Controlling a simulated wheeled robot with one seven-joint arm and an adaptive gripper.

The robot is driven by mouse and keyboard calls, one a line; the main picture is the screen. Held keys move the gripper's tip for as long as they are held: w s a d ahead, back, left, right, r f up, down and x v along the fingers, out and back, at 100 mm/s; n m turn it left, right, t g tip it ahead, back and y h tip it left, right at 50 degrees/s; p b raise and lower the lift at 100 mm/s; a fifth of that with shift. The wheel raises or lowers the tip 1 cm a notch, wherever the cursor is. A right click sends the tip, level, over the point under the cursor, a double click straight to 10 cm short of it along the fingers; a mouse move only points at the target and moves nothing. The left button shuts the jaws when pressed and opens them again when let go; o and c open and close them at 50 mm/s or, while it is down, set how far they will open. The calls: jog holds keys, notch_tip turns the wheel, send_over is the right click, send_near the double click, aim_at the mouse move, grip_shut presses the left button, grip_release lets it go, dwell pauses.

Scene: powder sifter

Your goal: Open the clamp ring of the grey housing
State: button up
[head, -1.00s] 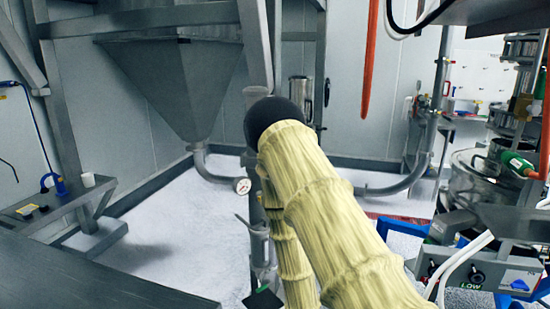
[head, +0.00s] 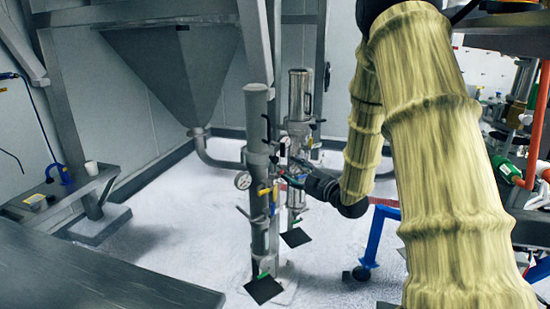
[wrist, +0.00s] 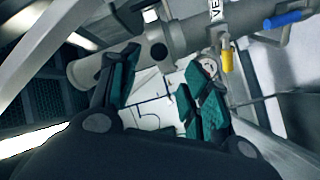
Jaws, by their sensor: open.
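The grey housing (head: 257,120) is an upright grey cylinder on a post in the head view. A shinier steel cylinder (head: 299,97) stands just behind it to the right. My gripper (head: 285,174) is at the right side of the housing, small and partly lost against the fittings. In the wrist view my gripper (wrist: 163,57) is open, its teal-padded fingers apart with nothing between them.
A pressure gauge (head: 242,181) sticks out left of the housing. A grey table (head: 100,275) fills the front left. The pale floor (head: 180,210) is clear between.

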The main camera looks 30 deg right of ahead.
aim_at(276, 161)
jog(key=w, duration=0.7)
jog(key=w+a, duration=0.1)
jog(key=w, duration=0.2)
jog(key=shift+w+p, duration=0.3)
jog(key=shift+w, duration=0.05)
grip_shut()
